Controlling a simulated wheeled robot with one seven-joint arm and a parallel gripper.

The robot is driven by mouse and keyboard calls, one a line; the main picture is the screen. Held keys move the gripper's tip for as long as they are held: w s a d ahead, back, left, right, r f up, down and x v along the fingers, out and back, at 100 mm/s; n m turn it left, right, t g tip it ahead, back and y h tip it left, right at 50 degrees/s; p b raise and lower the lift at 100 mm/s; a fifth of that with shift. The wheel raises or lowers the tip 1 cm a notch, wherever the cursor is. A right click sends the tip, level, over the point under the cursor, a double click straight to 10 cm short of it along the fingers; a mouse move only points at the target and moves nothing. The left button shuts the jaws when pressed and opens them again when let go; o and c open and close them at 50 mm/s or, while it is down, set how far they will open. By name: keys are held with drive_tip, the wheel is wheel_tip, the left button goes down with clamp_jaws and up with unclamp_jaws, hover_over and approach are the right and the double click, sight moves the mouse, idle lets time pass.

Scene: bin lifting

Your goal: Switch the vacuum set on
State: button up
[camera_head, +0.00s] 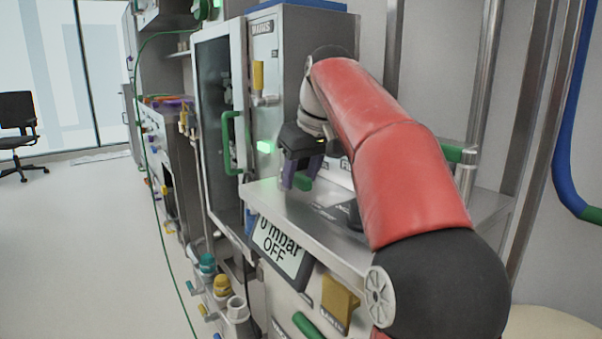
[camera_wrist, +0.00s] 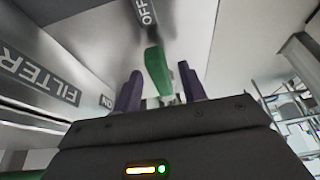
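The vacuum set is a steel bench unit whose display (camera_head: 280,250) reads "0 mbar OFF". In the wrist view a green lever (camera_wrist: 157,68) shows ahead of my gripper, near an "OFF" label (camera_wrist: 146,12) and an "ON" label (camera_wrist: 106,100). My gripper (camera_head: 303,178) is over the unit's top, with its dark purple fingers apart. In the wrist view the fingers of my gripper (camera_wrist: 160,88) stand either side of the green lever, with gaps. I cannot tell how deep the lever sits between them.
A tall steel cabinet (camera_head: 280,70) with a glass door and green handle (camera_head: 229,142) stands behind the unit. A "FILTER" panel (camera_wrist: 38,75) is close on the left in the wrist view. Open floor (camera_head: 90,250) lies left.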

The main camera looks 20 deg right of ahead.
clamp_jaws()
drive_tip(key=shift+d, duration=0.1)
